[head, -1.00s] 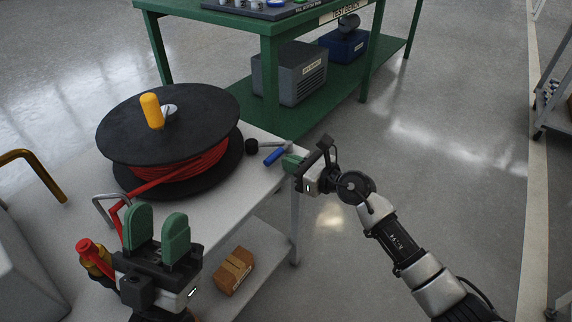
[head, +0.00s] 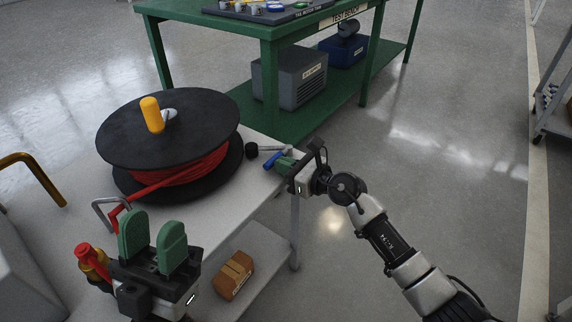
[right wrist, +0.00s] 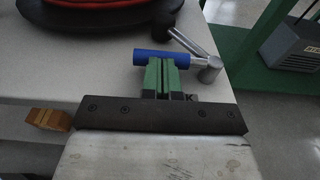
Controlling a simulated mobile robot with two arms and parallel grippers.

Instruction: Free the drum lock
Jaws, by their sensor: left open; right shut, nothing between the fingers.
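The black drum (head: 110,136) wound with red hose (head: 190,168) stands on the light table, a yellow knob (head: 151,113) on its top. Beside it at the table edge is a lock lever with a silver arm (right wrist: 186,41), a blue grip (head: 273,160) and a black end (head: 251,150). The lever also shows in the right wrist view, with its blue grip (right wrist: 146,57) across the fingertips. My right gripper (head: 285,164) is shut and empty, its green tips at the blue grip; contact is unclear. My left gripper (head: 152,240) is open and empty over the table front.
A cardboard box (head: 233,275) sits on the lower shelf. A green test bench (head: 270,60) stands behind.

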